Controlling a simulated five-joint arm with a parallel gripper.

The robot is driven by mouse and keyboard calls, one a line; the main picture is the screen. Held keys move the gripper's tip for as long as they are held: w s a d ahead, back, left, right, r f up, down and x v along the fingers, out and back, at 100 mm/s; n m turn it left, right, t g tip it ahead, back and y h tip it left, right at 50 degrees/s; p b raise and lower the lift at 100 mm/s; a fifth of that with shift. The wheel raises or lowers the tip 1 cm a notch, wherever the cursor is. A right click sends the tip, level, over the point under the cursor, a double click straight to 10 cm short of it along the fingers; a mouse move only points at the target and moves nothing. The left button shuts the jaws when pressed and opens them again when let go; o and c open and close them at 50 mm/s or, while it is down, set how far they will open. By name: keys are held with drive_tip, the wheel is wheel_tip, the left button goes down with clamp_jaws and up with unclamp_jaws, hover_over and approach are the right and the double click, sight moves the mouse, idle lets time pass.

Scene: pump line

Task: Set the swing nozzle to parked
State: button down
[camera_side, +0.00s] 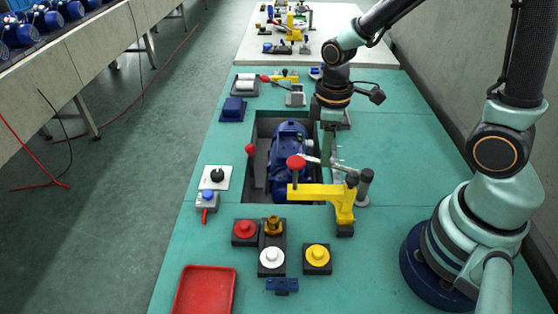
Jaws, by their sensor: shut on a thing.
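The swing nozzle (339,170) looks like a thin silver arm, running from a grey post (364,187) with a dark top toward the blue pump (288,145) in the recess. My gripper (328,158) points down beside the pump's right side and is shut on the silver arm. The fingertips are small here and partly merge with the arm. A yellow clamp (335,196) stands just in front, and its red knob (296,162) is close to the nozzle's left end. Which position the nozzle is in cannot be told from any marking.
A red-knobbed lever (250,149) stands left of the pump. Red, white and yellow round parts (318,256) on dark blocks sit in front. A red tray (205,291) lies at the front left. The teal bench right of the yellow clamp is mostly clear.

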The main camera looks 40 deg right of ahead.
drive_tip(key=shift+w+d, duration=0.1)
drive_tip(key=shift+d, duration=0.05)
drive_tip(key=s+d+m, duration=0.2)
drive_tip(key=d+m, duration=0.8)
drive_tip(key=m, duration=0.3)
drive_tip(key=shift+d+m, duration=0.15)
drive_tip(key=shift+m, duration=0.15)
drive_tip(key=shift+s+d, duration=0.1)
drive_tip(key=shift+s, duration=0.05)
idle(0.4)
drive_tip(key=c, duration=0.6)
unclamp_jaws()
drive_tip(key=shift+r, duration=0.1)
wheel_tip(320, 180, up, 12)
